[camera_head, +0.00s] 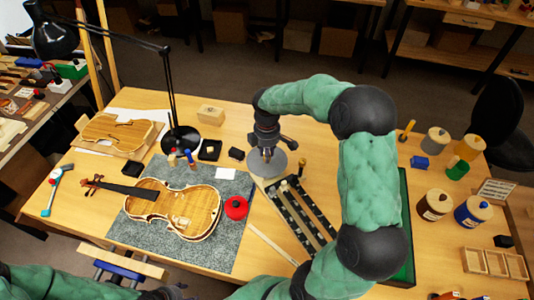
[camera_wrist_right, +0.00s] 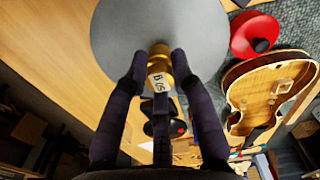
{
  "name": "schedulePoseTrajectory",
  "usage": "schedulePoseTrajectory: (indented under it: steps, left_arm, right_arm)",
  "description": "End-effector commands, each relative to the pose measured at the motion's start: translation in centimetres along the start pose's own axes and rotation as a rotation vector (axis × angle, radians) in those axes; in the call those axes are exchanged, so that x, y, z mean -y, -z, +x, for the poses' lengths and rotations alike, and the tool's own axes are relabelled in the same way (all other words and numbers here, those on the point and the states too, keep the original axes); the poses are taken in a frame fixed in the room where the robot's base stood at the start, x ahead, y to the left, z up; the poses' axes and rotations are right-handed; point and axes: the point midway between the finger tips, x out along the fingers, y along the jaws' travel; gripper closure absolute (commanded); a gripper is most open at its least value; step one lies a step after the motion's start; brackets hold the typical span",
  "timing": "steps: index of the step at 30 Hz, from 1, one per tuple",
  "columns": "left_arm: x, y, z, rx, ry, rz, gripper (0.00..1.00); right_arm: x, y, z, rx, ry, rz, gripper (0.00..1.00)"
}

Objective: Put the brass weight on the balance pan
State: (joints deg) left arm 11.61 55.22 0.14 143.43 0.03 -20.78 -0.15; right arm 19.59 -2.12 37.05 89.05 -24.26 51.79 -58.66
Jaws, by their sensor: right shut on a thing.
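The brass weight (camera_wrist_right: 160,68), a small gold cylinder with a white label, is between the fingers of my right gripper (camera_wrist_right: 163,72), which is shut on it. The round grey balance pan (camera_wrist_right: 120,28) lies behind the weight in the wrist view. In the head view my right gripper (camera_head: 268,152) is over the pan (camera_head: 268,168) and hides most of the weight. I cannot tell whether the weight touches the pan. A dark part of my left arm, perhaps its gripper (camera_head: 165,292), shows at the bottom edge; its fingers are unclear.
A dark rack (camera_head: 290,222) stands in front of the pan. A black lamp (camera_head: 181,139) stands behind the mat. Jars (camera_head: 434,204) stand at the right.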

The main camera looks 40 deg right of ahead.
Motion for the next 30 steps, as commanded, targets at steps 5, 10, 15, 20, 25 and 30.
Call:
schedulePoseTrajectory:
  steps: [5, 10, 15, 20, 25, 30]
  left_arm:
    - [0.0, 0.0, 0.0, 0.0, 0.0, 0.0, 0.48]
    - [0.0, 0.0, 0.1, 0.0, 0.0, 0.0, 0.48]
    - [0.0, 0.0, 0.1, 0.0, 0.0, 0.0, 0.48]
    - [0.0, 0.0, 0.1, 0.0, 0.0, 0.0, 0.48]
    - [0.0, 0.0, -0.1, 0.0, 0.0, 0.0, 0.48]
    - [-0.2, 0.0, -0.5, 0.0, 0.0, 0.0, 0.48]
  right_arm:
    - [-0.1, 0.0, -0.1, 0.0, -0.002, 0.001, 1.0]
    - [0.0, 0.0, 0.2, 0.0, -0.001, 0.0, 1.0]
    - [0.0, 0.0, 0.2, 0.0, -0.001, 0.0, 0.51]
    - [0.0, 0.0, 0.2, 0.0, -0.001, 0.0, 0.51]
    - [-0.1, 0.0, -0.1, 0.0, -0.002, 0.0, 0.51]
    - [-0.1, 0.0, -2.0, -0.001, -0.005, 0.0, 0.51]
